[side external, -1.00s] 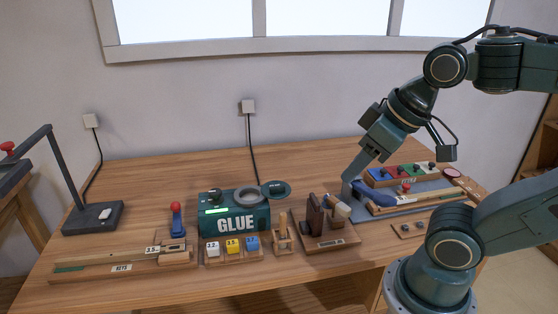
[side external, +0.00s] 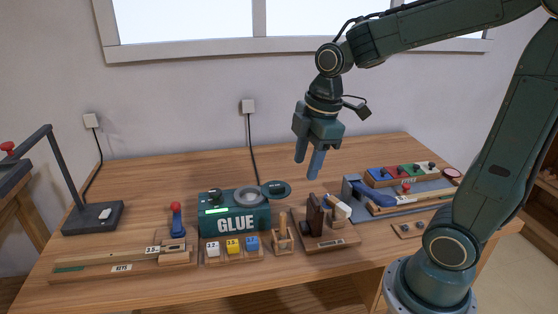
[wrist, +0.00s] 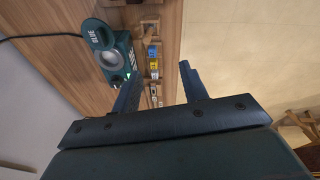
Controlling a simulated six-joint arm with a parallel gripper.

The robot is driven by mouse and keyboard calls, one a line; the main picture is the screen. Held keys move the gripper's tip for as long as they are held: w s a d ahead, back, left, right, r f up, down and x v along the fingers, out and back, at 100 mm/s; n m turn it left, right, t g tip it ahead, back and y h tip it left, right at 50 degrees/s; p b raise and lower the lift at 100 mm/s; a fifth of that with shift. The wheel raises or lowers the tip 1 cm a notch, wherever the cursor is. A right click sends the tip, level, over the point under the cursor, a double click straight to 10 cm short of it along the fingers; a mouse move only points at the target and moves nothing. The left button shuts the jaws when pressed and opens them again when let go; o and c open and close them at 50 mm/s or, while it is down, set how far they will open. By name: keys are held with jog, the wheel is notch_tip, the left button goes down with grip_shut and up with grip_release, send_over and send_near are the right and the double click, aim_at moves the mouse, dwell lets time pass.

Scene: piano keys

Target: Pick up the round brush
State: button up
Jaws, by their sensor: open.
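What looks like the round brush (side external: 283,221) stands upright with its pale wooden handle in a small wooden holder (side external: 283,244), right of the teal glue box in the side view. Its bristles cannot be made out. My gripper (side external: 308,168) points down, open and empty, in the air above and behind the holder and the dark wooden stand. In the wrist view my gripper (wrist: 158,78) shows two separated fingers with nothing between them. I cannot pick out the brush clearly in that view.
The glue box (side external: 236,219) with a round pot stands left of the holder, small coloured blocks (side external: 232,246) before it. A dark wooden stand (side external: 315,220) is close on the right. A tray of coloured pieces (side external: 402,176) lies farther right. The table's back is clear.

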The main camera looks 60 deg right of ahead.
aim_at(284, 213)
jog(key=w+d+f+n+g+y, duration=0.1)
jog(key=w+d+f+n+g, duration=0.1)
jog(key=w+f+n, duration=0.4)
jog(key=shift+d+f+n, duration=0.4)
jog(key=shift+d+f, duration=0.15)
jog(key=shift+f, duration=0.1)
notch_tip(284, 213, down, 8)
jog(key=a, duration=0.1)
jog(key=shift+a+f, duration=0.15)
jog(key=shift+f, duration=0.05)
jog(key=shift+a+f, duration=0.2)
jog(key=shift+f, duration=0.65)
jog(key=shift+a+f, duration=0.15)
jog(key=shift+f, duration=0.7)
jog(key=shift+a+f, duration=0.2)
jog(key=shift+f, duration=0.65)
